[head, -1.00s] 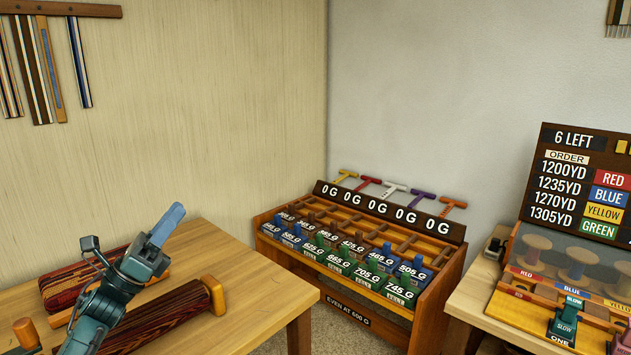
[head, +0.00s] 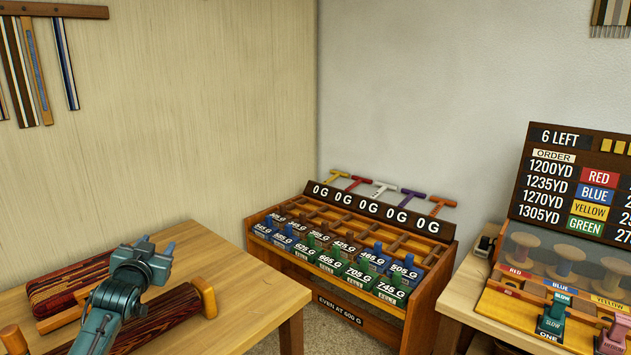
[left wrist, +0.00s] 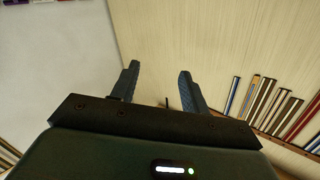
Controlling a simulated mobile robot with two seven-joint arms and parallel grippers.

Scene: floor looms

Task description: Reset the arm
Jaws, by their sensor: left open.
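My left gripper (head: 158,248) is above the left wooden table (head: 235,300), over the rolls of woven cloth. In the left wrist view its two blue fingers (left wrist: 157,88) stand well apart with nothing between them. That view faces the wall, with hanging striped strips (left wrist: 270,105) at the right. A red and dark patterned cloth roll (head: 72,285) lies left of the gripper. A second striped roll on a wooden beam (head: 165,310) lies partly behind my arm. My right gripper is not in any view.
A wooden rack (head: 425,285) with several labelled gram weights stands right of the table, with a floor gap between. Further right, another table (head: 455,305) holds an order board (head: 545,190), spools and coloured levers.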

